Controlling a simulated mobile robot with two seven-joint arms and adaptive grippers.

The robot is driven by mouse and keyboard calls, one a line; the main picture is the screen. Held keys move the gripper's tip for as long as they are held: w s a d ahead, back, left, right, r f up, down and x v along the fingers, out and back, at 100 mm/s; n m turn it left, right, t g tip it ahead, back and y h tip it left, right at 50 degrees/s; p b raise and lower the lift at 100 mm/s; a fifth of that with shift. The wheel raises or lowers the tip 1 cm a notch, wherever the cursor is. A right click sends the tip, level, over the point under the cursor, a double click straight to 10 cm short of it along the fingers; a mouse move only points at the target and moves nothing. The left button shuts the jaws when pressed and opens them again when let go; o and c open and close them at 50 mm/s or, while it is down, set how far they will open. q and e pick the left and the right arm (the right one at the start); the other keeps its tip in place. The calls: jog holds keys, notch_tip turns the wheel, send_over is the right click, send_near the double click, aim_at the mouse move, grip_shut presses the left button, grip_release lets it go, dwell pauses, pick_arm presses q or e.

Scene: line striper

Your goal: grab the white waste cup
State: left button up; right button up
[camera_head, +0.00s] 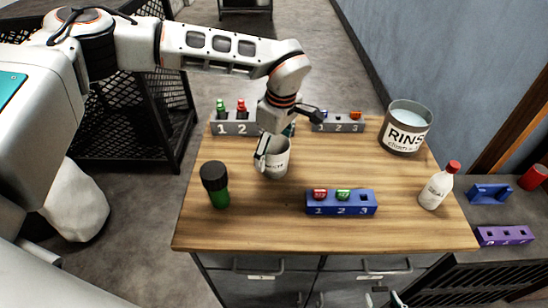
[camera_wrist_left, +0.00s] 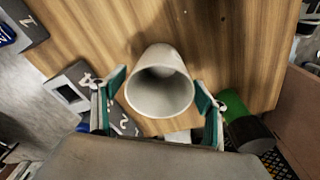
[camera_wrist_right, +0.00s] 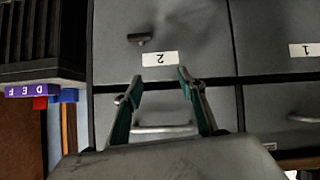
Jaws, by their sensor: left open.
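The white waste cup (camera_head: 278,166) stands on the wooden table, left of its middle. In the left wrist view the cup (camera_wrist_left: 160,96) shows its open rim and an empty-looking inside. My left gripper (camera_head: 276,143) is open, with one finger on each side of the cup. In the left wrist view the fingers of this gripper (camera_wrist_left: 161,82) flank the cup with small gaps visible. My right gripper (camera_wrist_right: 160,77) is open and empty, in front of the grey drawers below the tabletop.
A dark bottle with a green base (camera_head: 216,186) stands left of the cup. A blue numbered rack (camera_head: 341,208), a white red-capped bottle (camera_head: 437,187) and a RINSE bucket (camera_head: 405,130) are to the right. Grey numbered racks (camera_head: 233,126) stand behind. Drawers (camera_wrist_right: 160,25) face my right gripper.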

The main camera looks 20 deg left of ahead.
pick_arm(q)
jog(key=shift+a+f, duration=0.15)
jog(key=shift+f, duration=1.25)
jog(key=c, duration=1.2)
